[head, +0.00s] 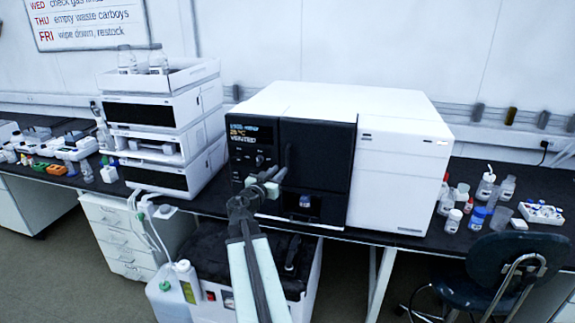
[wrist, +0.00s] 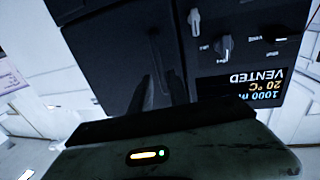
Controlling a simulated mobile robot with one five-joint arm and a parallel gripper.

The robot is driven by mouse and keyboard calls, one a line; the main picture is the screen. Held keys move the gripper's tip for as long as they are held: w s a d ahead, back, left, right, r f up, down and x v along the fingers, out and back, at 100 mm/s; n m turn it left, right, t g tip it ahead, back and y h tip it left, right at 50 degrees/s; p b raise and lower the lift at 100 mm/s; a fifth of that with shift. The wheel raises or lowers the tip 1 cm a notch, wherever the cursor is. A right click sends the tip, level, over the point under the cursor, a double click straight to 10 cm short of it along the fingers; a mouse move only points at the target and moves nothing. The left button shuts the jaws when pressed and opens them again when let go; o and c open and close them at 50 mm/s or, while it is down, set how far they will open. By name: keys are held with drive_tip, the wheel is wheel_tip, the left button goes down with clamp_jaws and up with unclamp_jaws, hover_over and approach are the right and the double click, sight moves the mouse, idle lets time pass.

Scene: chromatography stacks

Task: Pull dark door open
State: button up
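The dark door (head: 322,150) is the black right-hand panel on the front of the white instrument. It looks shut in the head view, and it fills the upper left of the wrist view (wrist: 105,60). Its dark vertical handle (head: 287,156) is near its left edge. My gripper (head: 272,180) is at the lower end of the handle, in front of the instrument. In the wrist view, dark narrow shapes stand close together by the handle, black on black.
A control panel (head: 252,140) with knobs and a lit display is left of the door. A white module stack (head: 165,125) stands further left. Bottles and vials (head: 480,200) crowd the bench at right. A dark chair (head: 508,262) and a wheeled pump cabinet stand below.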

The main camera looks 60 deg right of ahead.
sight(287, 163)
drive_tip(key=d, duration=0.5)
drive_tip(key=w+d, duration=0.1)
drive_tip(key=d, duration=0.1)
drive_tip(key=shift+d, duration=0.4)
drive_tip(key=shift+a, duration=0.1)
clamp_jaws()
idle(0.7)
